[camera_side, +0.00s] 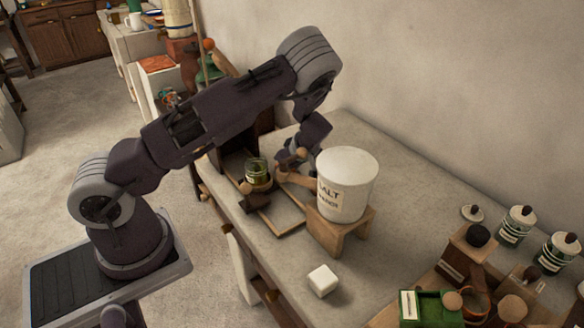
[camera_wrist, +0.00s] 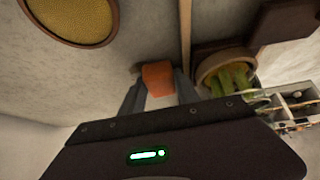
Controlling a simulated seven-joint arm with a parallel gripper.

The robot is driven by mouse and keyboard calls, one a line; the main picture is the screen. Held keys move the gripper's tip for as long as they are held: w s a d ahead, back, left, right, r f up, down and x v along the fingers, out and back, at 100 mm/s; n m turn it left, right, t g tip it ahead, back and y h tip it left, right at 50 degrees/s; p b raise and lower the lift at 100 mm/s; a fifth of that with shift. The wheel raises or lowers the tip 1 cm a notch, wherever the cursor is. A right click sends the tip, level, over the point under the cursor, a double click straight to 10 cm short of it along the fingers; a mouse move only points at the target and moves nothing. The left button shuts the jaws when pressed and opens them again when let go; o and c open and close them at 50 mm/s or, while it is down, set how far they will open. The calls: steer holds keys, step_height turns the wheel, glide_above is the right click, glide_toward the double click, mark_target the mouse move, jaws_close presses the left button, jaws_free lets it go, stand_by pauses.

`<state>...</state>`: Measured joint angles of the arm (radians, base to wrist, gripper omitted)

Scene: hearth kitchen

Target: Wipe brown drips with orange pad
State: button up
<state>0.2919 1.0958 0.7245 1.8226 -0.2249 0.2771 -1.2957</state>
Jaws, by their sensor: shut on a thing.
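In the wrist view my gripper (camera_wrist: 159,84) is shut on the orange pad (camera_wrist: 158,76), which shows between the two grey fingertips. A pale surface shows between the fingers below the pad. The counter (camera_wrist: 140,30) lies beyond the pad; I cannot tell whether the pad touches it. In the side view my gripper's end is low over the counter, behind and left of the white salt crock (camera_side: 347,183), and the pad is not distinguishable. I cannot make out brown drips in either view.
The salt crock stands on a wooden stand (camera_side: 340,232). A jar with green contents (camera_side: 257,172) stands to its left; it also shows in the wrist view (camera_wrist: 228,76). A round brown-rimmed container (camera_wrist: 75,18) is at upper left there. A white block (camera_side: 323,281) lies on the front counter.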

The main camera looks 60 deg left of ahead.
mark_target(304, 170)
steer(key=shift+s+d+f+g, duration=0.1)
steer(key=shift+s+g, duration=0.2)
steer(key=shift+s, duration=0.4)
steer(key=shift+w+r, duration=0.15)
steer(key=shift+w, duration=0.75)
steer(key=shift+w+r, duration=0.1)
steer(key=shift+w, duration=0.75)
steer(key=shift+w+f, duration=0.15)
steer(key=shift+w, duration=1.75)
steer(key=shift+r, duration=3.05)
steer(key=shift+r, duration=0.1)
step_height(304, 170, up, 3)
steer(key=shift+f, duration=0.1)
